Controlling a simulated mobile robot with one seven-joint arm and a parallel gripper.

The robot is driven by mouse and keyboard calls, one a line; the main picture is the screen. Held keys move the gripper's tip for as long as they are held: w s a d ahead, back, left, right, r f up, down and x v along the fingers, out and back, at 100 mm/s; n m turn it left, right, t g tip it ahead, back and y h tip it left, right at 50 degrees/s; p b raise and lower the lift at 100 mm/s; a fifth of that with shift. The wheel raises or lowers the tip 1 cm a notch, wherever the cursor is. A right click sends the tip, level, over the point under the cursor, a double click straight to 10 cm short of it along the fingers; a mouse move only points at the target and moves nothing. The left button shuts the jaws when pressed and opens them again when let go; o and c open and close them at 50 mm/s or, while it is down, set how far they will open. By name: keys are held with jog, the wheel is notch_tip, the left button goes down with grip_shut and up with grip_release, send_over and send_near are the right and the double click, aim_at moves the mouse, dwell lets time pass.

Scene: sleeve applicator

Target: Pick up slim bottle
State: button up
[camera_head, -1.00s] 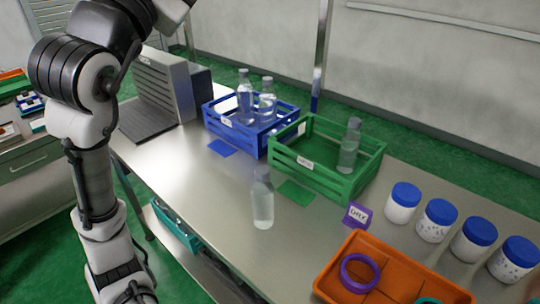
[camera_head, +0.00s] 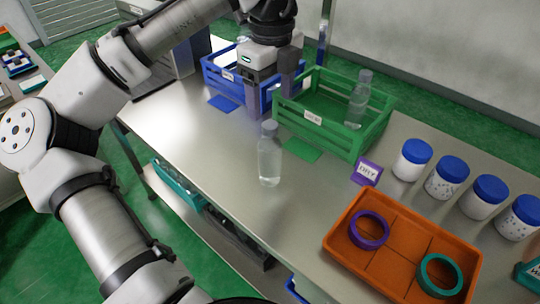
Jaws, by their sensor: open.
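A clear bottle with a grey cap (camera_head: 269,160) stands upright on the steel table in front of the crates. Another clear bottle (camera_head: 359,100) stands in the right part of the green crate (camera_head: 341,141). The blue crate (camera_head: 218,80) is behind my arm, and its bottles are mostly hidden; a bit of one shows beside the wrist. My gripper (camera_head: 271,98) is open and points down, in front of the blue crate in the picture. It is above and apart from the bottle on the table. Nothing shows between its fingers.
An orange tray (camera_head: 388,283) holds a purple ring (camera_head: 369,230) and a teal ring (camera_head: 440,275). Several blue-lidded jars (camera_head: 412,160) stand along the right. A purple sign (camera_head: 367,172) stands near the green crate. The table left of the standing bottle is clear.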

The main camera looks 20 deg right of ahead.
aim_at(270, 124)
notch_tip(270, 124, down, 4)
jog(key=shift+f, duration=0.1)
jog(key=f, duration=0.2)
jog(key=f+p, duration=0.1)
jog(key=f, duration=0.1)
jog(key=shift+s+a, duration=0.25)
jog(key=shift+s, duration=0.05)
jog(key=shift+f, duration=0.55)
grip_shut()
jog(key=shift+r, duration=0.1)
